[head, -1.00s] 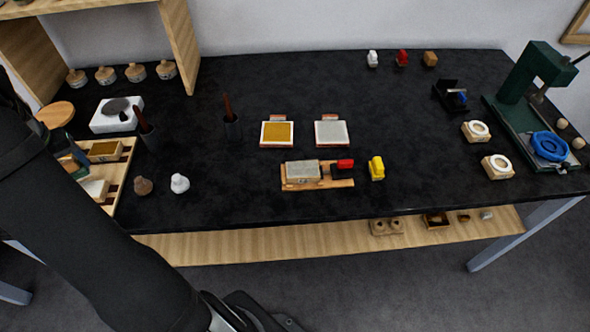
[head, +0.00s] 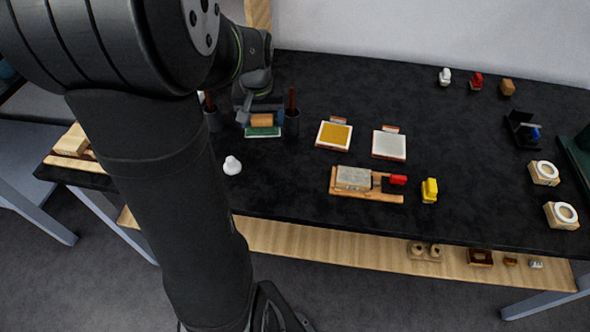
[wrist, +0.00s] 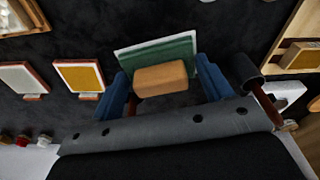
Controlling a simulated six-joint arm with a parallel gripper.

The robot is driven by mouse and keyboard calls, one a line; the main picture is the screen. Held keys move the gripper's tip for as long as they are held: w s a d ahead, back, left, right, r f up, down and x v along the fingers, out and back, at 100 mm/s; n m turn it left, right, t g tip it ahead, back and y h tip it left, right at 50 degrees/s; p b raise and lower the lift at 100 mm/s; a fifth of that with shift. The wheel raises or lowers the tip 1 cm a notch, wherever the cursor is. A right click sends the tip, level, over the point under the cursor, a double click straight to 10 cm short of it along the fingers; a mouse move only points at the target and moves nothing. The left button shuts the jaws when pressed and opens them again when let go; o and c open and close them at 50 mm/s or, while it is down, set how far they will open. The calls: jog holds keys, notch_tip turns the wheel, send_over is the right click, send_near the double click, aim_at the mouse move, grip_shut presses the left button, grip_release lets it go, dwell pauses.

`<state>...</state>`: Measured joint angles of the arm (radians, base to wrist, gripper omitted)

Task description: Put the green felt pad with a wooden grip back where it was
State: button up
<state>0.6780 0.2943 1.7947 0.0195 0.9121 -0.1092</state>
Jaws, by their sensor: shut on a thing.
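The green felt pad (head: 262,132) with its wooden grip (head: 262,120) is in my gripper (head: 261,116), over the left part of the dark table. In the wrist view the blue fingers of my gripper (wrist: 163,76) stand on both sides of the wooden grip (wrist: 160,79). The green pad (wrist: 182,47) shows beyond the grip, with a pale layer along its far edge. I cannot tell how high the pad is above the table.
A dark cup with a brown handle (head: 291,123) stands right of the pad; another stands left. A wooden tray (wrist: 283,48) lies nearby, mostly behind my arm in the head view. A gold panel (head: 334,135), a grey panel (head: 389,145) and a white piece (head: 232,165) stand nearby.

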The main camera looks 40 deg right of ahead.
jog(key=s+d+m, duration=0.1)
jog(key=s+d, duration=0.2)
jog(key=s, duration=0.7)
jog(key=s+d+m, duration=0.1)
jog(key=s+d, duration=0.2)
jog(key=s, duration=0.7)
send_over(295, 170)
jog(key=f, duration=0.6)
jog(key=shift+s+a, duration=0.15)
jog(key=shift+s, duration=0.15)
jog(key=shift+w+f, duration=0.1)
jog(key=shift+f, duration=2)
jog(key=shift+f, duration=0.1)
jog(key=o, duration=0.4)
jog(key=shift+f, duration=0.1)
jog(key=o, duration=0.5)
